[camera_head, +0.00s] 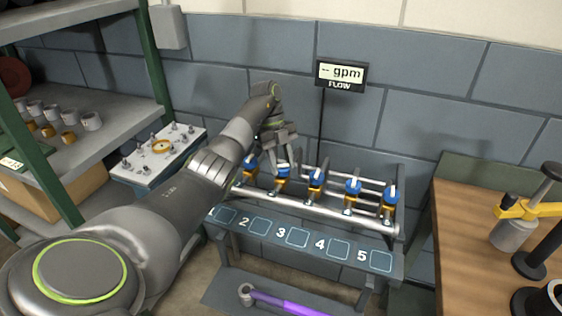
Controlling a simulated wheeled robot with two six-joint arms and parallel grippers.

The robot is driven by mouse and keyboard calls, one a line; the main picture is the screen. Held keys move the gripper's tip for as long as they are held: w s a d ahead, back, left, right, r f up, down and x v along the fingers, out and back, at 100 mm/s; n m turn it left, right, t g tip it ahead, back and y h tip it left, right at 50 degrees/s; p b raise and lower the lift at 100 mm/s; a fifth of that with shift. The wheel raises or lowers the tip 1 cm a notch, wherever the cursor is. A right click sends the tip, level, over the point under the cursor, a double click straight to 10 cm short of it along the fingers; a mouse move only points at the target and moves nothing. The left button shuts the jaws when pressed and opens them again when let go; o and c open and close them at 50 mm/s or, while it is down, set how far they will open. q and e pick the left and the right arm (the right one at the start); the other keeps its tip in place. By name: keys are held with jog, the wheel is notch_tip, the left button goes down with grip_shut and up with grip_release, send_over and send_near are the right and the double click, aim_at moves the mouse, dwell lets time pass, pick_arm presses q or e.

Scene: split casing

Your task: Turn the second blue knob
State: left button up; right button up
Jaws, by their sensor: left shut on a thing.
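A row of several blue knobs on yellow valve bodies sits along metal pipes on a grey bench. The second blue knob (282,171) is above the label 2, partly hidden by my fingers. My left gripper (281,161) reaches down from above and is shut on this knob. The first blue knob (250,174) is just to its left, and the third blue knob (316,174) is to its right, apart from the gripper. My right gripper is not in view.
The fourth (353,185) and fifth (391,192) knobs stand further right. A flow display (341,74) on the wall reads "-- gpm". A shelf (100,140) and fittings box (160,152) are left, a wooden table (470,235) right. A purple-handled tool (285,303) lies below.

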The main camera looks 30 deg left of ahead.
pick_arm(q)
jog(key=m, duration=0.1)
jog(key=m+g, duration=0.1)
jog(key=shift+w+d+r+m+y+p, duration=0.1)
jog(key=shift+w+r+m+y+p, duration=0.05)
jog(key=shift+m+y+p, duration=0.2)
jog(key=shift+m+g+y, duration=0.4)
jog(key=shift+m+y, duration=0.05)
jog(key=shift+m, duration=1.2)
jog(key=o, duration=1)
